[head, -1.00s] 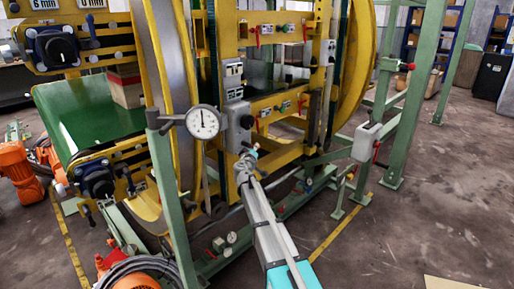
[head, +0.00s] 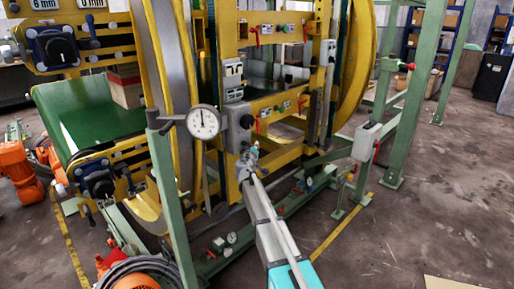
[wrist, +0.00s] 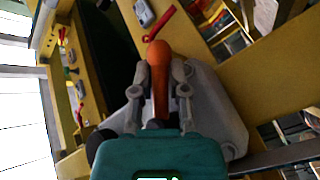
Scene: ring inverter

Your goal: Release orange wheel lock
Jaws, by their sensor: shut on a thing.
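The orange wheel lock (wrist: 159,80) shows in the wrist view as an orange lever with a rounded end. It stands in front of a pale grey housing (wrist: 222,112). My gripper (wrist: 160,78) has its two grey fingers closed on either side of the lever, and the rounded end sticks out past the fingertips. In the head view my gripper (head: 247,158) is small, at the grey box (head: 239,125) on the yellow frame beside the dial gauge. My arm hides the lever there.
A round dial gauge (head: 203,122) stands on a green post left of my gripper. The yellow ring machine (head: 175,80) fills the left and middle. A small red lever (wrist: 160,23) lies close beyond the fingertips. Floor at the right is open.

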